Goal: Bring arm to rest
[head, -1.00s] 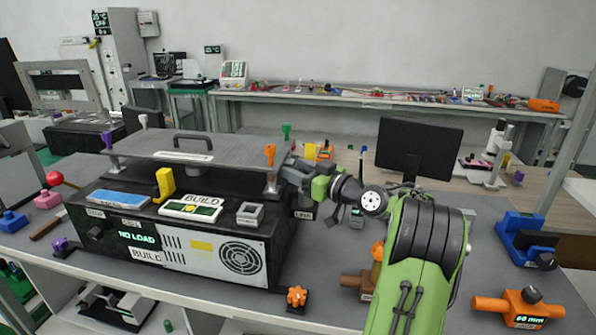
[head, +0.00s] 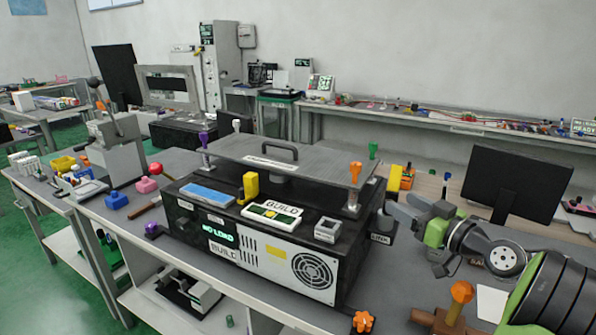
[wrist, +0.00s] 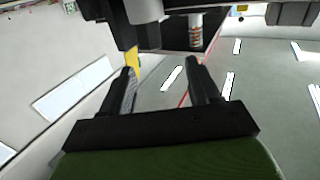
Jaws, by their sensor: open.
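My gripper (head: 398,207) is at the right end of the black build-plate machine (head: 262,262) in the head view, close to its right corner post. Whether it touches the machine cannot be told. In the wrist view my gripper (wrist: 161,68) shows two dark fingers spread apart with nothing between them. My green and black arm reaches in from the lower right of the head view. A grey plate (head: 290,160) with a handle tops the machine, and the machine's display reads NO LOAD.
A black monitor (head: 517,185) stands behind my arm. An orange knob (head: 461,291) stands close to my arm in front, and an orange star knob (head: 363,321) sits at the bench's front edge.

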